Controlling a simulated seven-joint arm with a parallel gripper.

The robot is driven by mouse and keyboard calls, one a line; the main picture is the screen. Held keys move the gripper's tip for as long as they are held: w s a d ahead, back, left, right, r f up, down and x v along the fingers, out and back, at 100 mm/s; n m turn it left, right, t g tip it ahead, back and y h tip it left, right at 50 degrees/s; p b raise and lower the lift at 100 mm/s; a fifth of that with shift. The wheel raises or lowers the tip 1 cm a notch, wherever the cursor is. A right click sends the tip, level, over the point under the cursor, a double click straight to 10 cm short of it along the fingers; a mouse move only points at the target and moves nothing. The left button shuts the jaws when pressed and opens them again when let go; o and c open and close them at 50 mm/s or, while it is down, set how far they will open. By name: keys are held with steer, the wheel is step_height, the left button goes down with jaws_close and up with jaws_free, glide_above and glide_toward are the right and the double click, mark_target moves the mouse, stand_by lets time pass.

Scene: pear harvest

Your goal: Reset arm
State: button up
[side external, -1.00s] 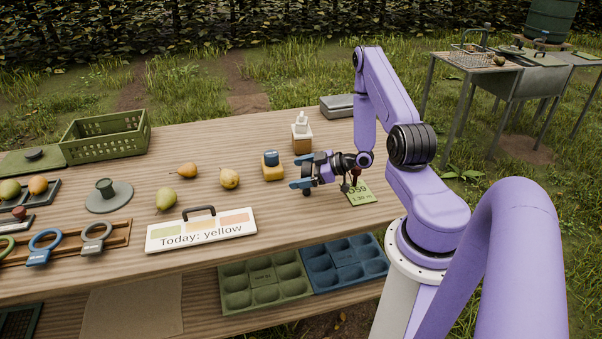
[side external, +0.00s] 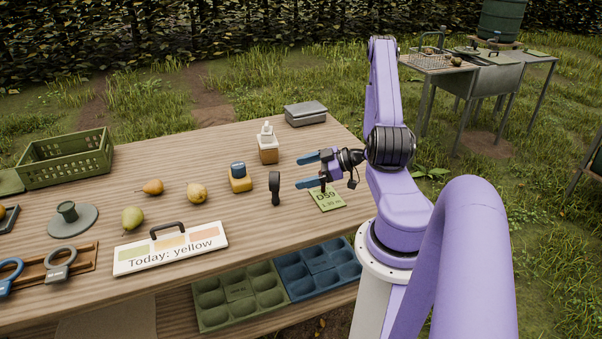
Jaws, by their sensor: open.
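My gripper (side external: 308,171) is open and empty. Its blue fingers point left, above the right part of the wooden table (side external: 120,255). A small black-handled tool (side external: 275,187) stands on the table just left of the fingertips, apart from them. A green card (side external: 327,198) marked D59 lies below and right of my gripper. A yellow block-shaped device with a dark blue top (side external: 240,177) stands further left.
Three pears lie left of centre: one green (side external: 133,217), two yellowish (side external: 197,193) (side external: 153,187). A pump bottle (side external: 268,146), grey box (side external: 305,114) and green crate (side external: 66,158) stand behind. Green (side external: 240,295) and blue (side external: 318,268) trays sit below.

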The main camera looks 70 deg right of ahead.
steer(key=w+a+r+n+g+h, duration=0.25)
steer(key=w+a+g, duration=0.35)
steer(key=w, duration=0.4)
steer(key=a+r+g, duration=0.1)
steer(key=a+r, duration=0.3)
steer(key=a, duration=0.3)
steer(key=a+r, duration=0.4)
steer(key=a, duration=0.2)
steer(key=s+a+r+n+g, duration=0.2)
steer(key=s+a+r+g, duration=0.1)
steer(key=s+a, duration=0.55)
steer(key=s+a+r+n+g, duration=0.1)
steer(key=s, duration=0.6)
steer(key=s+a+r+n+g+h, duration=0.1)
steer(key=s+a, duration=0.1)
steer(key=s, duration=0.5)
steer(key=shift+s+r+n+g, duration=0.15)
steer(key=shift+r+n+g, duration=0.15)
steer(key=shift+n+g, duration=0.1)
steer(key=shift+a, duration=0.1)
